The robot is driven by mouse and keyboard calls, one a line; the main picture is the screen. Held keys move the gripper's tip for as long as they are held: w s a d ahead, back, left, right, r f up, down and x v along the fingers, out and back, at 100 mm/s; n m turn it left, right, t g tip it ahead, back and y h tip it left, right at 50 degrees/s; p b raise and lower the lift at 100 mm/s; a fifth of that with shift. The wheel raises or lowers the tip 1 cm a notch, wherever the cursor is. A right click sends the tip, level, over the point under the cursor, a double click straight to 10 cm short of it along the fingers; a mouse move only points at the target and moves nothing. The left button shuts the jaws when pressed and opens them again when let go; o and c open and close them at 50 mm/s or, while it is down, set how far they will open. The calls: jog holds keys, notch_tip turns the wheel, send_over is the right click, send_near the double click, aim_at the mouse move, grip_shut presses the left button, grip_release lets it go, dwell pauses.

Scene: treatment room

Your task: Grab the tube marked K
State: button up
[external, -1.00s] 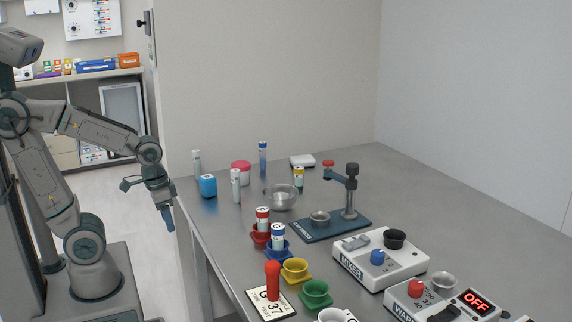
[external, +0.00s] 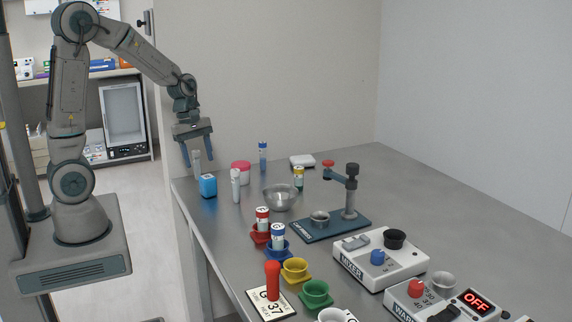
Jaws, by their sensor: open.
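Several capped tubes stand on the steel table. No letter K is legible on any of them. A pale tube (external: 197,161) stands at the back left corner, and another pale tube (external: 235,186) is nearer the front. A blue tube (external: 262,157) and a yellow-banded tube (external: 298,178) stand farther right. A red-labelled tube (external: 262,219) is in a red holder (external: 259,238), and a blue-labelled tube (external: 278,236) is in a blue holder (external: 279,253). My gripper (external: 198,160) is open, pointing down. Its fingers appear either side of the back-left tube; whether they surround it is unclear.
A blue box (external: 208,186) stands just in front of the back-left tube. A pink-lidded jar (external: 241,172), metal bowl (external: 280,197) and blue-based stand (external: 335,226) are to the right. The mixer (external: 382,262) is farther forward. The table's back right is clear.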

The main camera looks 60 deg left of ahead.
aim_at(297, 167)
jog(key=w+d+r+n, duration=0.1)
jog(key=w, duration=0.3)
jog(key=w+d+r+n, duration=0.1)
jog(key=w+n, duration=0.1)
jog(key=w, duration=0.2)
jog(key=w+d+r+n+t+p, duration=0.1)
jog(key=w, duration=0.3)
jog(key=shift+w+d+n, duration=0.15)
jog(key=shift+d+n, duration=0.15)
jog(key=w+d+r+n+t, duration=0.1)
jog(key=w+d+r+n, duration=0.2)
jog(key=w+d+n, duration=0.55)
jog(key=w+f+m, duration=0.1)
jog(key=f, duration=0.1)
jog(key=w+f+m, duration=0.1)
jog(key=w+f, duration=0.1)
jog(key=f, duration=0.1)
jog(key=w+f+m, duration=0.1)
jog(key=w+f, duration=0.1)
jog(key=f, duration=0.1)
jog(key=shift+d+f+h+p, duration=0.1)
jog(key=shift+h+p, duration=0.3)
jog(key=shift+a+p+x, duration=0.2)
jog(key=shift+p+x, duration=0.15)
jog(key=shift+x, duration=2.25)
jog(key=shift+w, duration=0.1)
jog(key=c, duration=1)
